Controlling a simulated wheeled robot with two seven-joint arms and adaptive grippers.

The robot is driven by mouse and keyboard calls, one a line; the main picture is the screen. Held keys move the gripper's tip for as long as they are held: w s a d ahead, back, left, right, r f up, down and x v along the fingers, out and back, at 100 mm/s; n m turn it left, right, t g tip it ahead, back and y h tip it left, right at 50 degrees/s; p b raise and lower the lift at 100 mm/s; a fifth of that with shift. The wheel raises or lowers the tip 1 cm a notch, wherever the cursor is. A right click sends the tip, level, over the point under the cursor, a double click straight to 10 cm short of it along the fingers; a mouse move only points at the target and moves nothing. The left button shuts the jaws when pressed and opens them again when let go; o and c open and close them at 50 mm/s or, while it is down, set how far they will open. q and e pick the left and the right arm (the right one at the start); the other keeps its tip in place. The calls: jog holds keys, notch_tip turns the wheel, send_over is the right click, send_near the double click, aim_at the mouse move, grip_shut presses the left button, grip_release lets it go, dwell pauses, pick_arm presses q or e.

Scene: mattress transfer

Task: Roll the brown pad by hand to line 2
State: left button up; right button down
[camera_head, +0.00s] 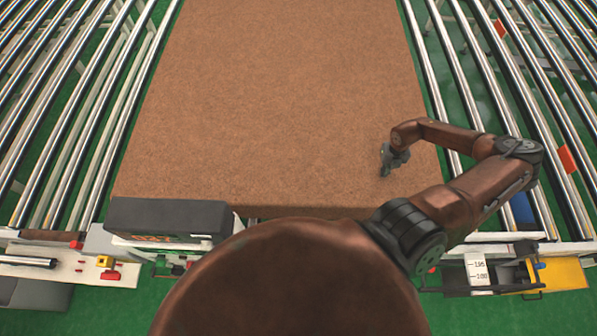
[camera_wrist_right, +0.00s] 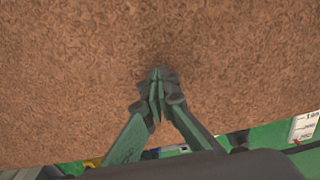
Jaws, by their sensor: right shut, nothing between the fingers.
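The brown pad (camera_head: 280,95) is a thick, long rectangular slab. It lies on the roller conveyor and runs away from me up to the top of the head view. Its near edge is close to my body. My right gripper (camera_head: 384,171) is over the near right part of the pad. In the right wrist view the pad (camera_wrist_right: 70,80) fills most of the picture. The right gripper (camera_wrist_right: 155,75) is shut and empty there, its fingertips at or just above the pad's surface; I cannot tell if they touch. My left gripper is not in view.
Metal rollers (camera_head: 75,110) extend left of the pad, and more rollers (camera_head: 480,75) lie to its right. A dark box (camera_head: 168,216) stands at the pad's near left corner. A yellow part (camera_head: 558,275) and a white label (camera_head: 478,269) are at the near right. The floor is green.

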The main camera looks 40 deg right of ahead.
jog(key=shift+w+r+p, duration=0.15)
jog(key=shift+r+p, duration=0.15)
jog(key=shift+r, duration=0.35)
jog(key=shift+w+a+r+p, duration=0.1)
jog(key=shift+r+p, duration=0.2)
jog(key=shift+r, duration=0.15)
jog(key=shift+w+a+r+p, duration=0.1)
jog(key=shift+r+p, duration=0.2)
jog(key=shift+r, duration=0.1)
jog(key=shift+w+r+p, duration=0.1)
jog(key=shift+r+p, duration=0.45)
jog(key=shift+r, duration=0.05)
jog(key=shift+d+r, duration=0.2)
jog(key=shift+r, duration=0.25)
jog(key=shift+a+r, duration=0.15)
jog(key=shift+r, duration=0.5)
